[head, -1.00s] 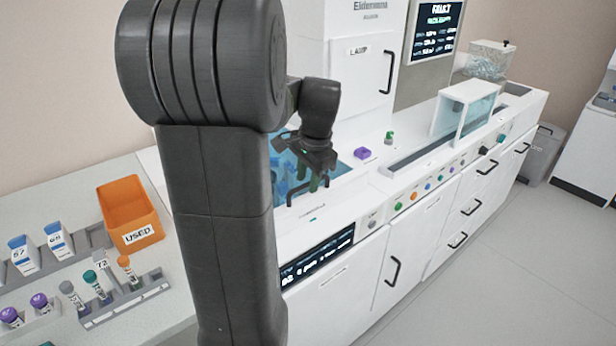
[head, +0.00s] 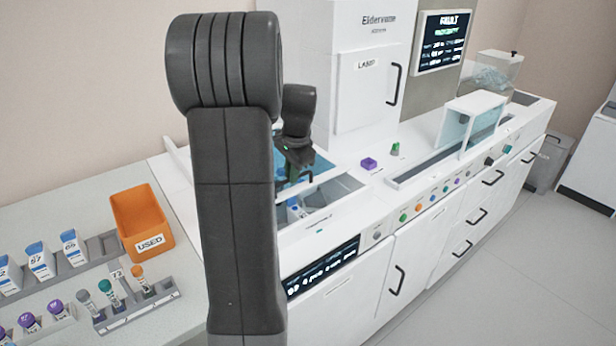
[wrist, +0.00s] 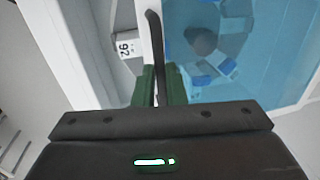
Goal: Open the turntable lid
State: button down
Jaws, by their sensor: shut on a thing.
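The turntable lid (head: 322,166) is a blue see-through pane in a white frame, mostly hidden behind my arm in the head view. In the wrist view the pane (wrist: 275,45) fills the right side. My gripper (head: 294,172) is at the lid's front edge. In the wrist view its green fingers (wrist: 158,85) are shut on the dark bar handle (wrist: 154,32). The lid stands partly open.
An orange USED bin (head: 142,222) and racks of tubes (head: 135,300) stand on the left counter. A purple block (head: 369,163) and a green-topped piece (head: 395,149) sit right of the opening. A tall white cabinet (head: 365,100) rises behind.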

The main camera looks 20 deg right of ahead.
jog(key=w+a+p, duration=0.1)
jog(key=w+p, duration=0.1)
jog(key=w, duration=0.3)
jog(key=w+a+p, duration=0.1)
jog(key=w+a, duration=0.1)
jog(key=w, duration=0.3)
jog(key=w+a+p, duration=0.2)
jog(key=w, duration=0.3)
jog(key=shift+w+a+p, duration=0.25)
jog(key=shift+w+p, duration=0.1)
jog(key=shift+w, duration=0.05)
jog(key=c, duration=1.5)
grip_release()
jog(key=s+r, duration=0.1)
jog(key=r, duration=0.3)
jog(key=r+b, duration=0.1)
jog(key=r, duration=0.4)
jog(key=s+d+r, duration=0.1)
jog(key=r, duration=0.3)
jog(key=shift+s+r+b, duration=0.25)
jog(key=shift+s+b, duration=0.05)
jog(key=shift+b, duration=0.05)
